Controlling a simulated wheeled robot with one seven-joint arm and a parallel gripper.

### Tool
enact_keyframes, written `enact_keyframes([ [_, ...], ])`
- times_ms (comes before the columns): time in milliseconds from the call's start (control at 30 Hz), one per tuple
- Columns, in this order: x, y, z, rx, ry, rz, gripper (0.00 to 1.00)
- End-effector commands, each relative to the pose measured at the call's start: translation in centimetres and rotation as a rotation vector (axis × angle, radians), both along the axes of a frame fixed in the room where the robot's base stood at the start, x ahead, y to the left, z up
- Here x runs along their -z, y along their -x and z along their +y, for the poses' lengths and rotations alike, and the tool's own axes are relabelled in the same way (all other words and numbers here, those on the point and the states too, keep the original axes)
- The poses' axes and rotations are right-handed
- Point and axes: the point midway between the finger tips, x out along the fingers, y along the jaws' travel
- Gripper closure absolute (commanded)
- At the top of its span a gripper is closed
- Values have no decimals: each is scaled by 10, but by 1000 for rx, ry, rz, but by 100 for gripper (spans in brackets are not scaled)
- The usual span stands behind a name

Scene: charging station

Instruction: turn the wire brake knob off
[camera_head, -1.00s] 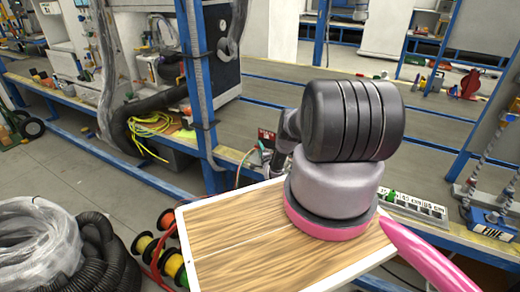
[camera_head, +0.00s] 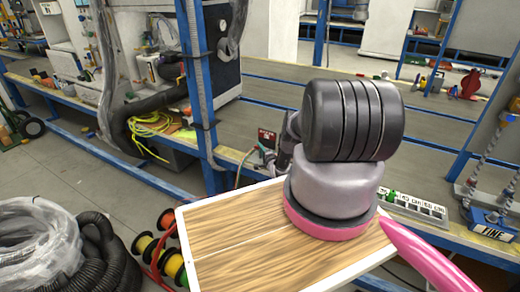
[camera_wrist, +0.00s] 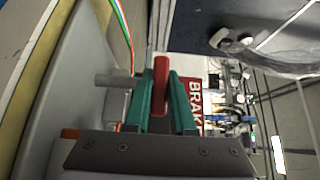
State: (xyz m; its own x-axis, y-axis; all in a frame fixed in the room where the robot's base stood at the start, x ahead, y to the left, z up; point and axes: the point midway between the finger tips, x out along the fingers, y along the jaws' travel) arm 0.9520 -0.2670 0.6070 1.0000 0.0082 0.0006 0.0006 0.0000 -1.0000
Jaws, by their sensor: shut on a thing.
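The red wire brake knob (camera_wrist: 161,88) shows in the wrist view as an upright red bar. My gripper (camera_wrist: 160,76) has two green fingers, one on each side of the knob, and is shut on it. A red plate with white letters reading "BRAK" (camera_wrist: 194,100) lies just right of the fingers. In the head view a small red sign (camera_head: 266,137) stands on the bench edge, left of my dark wrist. There my arm hides most of the gripper and the knob.
A grey rod (camera_wrist: 115,81) lies left of the fingers in the wrist view. In the head view a blue post (camera_head: 201,95) rises left of the sign, and a grey switch strip (camera_head: 412,205) is at right.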

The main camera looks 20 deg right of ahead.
Motion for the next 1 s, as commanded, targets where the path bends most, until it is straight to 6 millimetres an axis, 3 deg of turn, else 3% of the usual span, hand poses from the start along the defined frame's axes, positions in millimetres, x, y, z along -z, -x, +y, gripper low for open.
enact_keyframes([
  [233, 0, 0, 0, -1, 0, 0, 100],
  [267, 0, 0, 0, -1, 0, 0, 70],
  [300, 0, 0, 0, -1, 0, 0, 55],
  [333, 0, 0, 0, -1, 0, 0, 48],
  [767, 1, 7, -1, 0, 0, 2, 48],
  [1000, 1, 45, -3, 4, -3, 4, 48],
])
